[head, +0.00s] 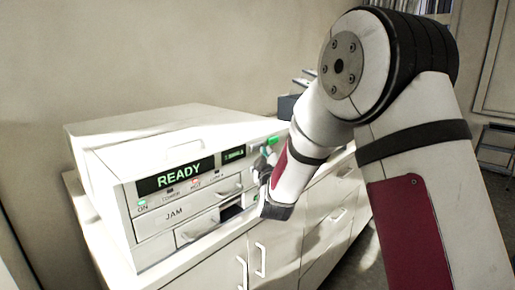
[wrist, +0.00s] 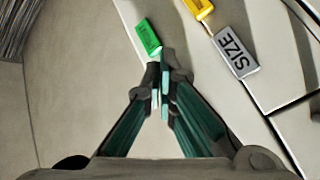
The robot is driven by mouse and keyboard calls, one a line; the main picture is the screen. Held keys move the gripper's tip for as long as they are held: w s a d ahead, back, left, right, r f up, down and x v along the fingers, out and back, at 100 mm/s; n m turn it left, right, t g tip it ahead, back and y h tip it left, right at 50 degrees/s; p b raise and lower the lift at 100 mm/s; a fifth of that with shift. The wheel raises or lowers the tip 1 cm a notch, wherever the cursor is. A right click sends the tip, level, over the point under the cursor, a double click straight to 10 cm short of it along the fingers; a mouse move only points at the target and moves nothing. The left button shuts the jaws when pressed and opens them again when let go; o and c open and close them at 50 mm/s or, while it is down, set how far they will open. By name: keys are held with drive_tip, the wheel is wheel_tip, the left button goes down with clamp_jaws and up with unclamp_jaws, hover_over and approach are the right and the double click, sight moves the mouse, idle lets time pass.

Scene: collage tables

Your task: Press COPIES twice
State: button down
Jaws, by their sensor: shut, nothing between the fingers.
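A white copier (head: 130,137) stands on a cabinet in the head view, its main display (head: 176,174) reading READY. A smaller display (head: 234,155) to its right has green text too small to read. My gripper (head: 264,165) is at the panel's right end, partly hidden by my arm. In the wrist view my gripper (wrist: 161,90) is shut and empty. Its tips are just below a green key (wrist: 147,38), with a small gap showing. A grey key (wrist: 236,53) marked SIZE and a yellow key (wrist: 199,7) lie to the right. I cannot read COPIES on any key.
A front panel marked JAM (head: 174,215) is below the READY display. A small dark opening (head: 231,211) shows near the drawers. The white cabinet (head: 262,259) has doors and handles. Dark trays (head: 288,104) stand behind my arm. The wall behind the copier is bare.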

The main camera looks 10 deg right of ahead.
drive_tip(key=shift+w+a, duration=0.25)
drive_tip(key=shift+w, duration=0.1)
drive_tip(key=shift+w+a+b, duration=0.3)
drive_tip(key=shift+w+b, duration=0.05)
drive_tip(key=shift+b, duration=0.1)
idle(1.0)
drive_tip(key=shift+s+d, duration=0.1)
drive_tip(key=shift+s+d+p, duration=0.3)
drive_tip(key=shift+s+d, duration=0.15)
drive_tip(key=shift+s, duration=0.15)
drive_tip(key=shift+s+d+p, duration=0.4)
drive_tip(key=shift+s+d, duration=0.35)
drive_tip(key=shift+s, duration=0.3)
drive_tip(key=shift+s+d+p, duration=0.35)
drive_tip(key=shift+s+d, duration=0.35)
drive_tip(key=shift+s, duration=0.3)
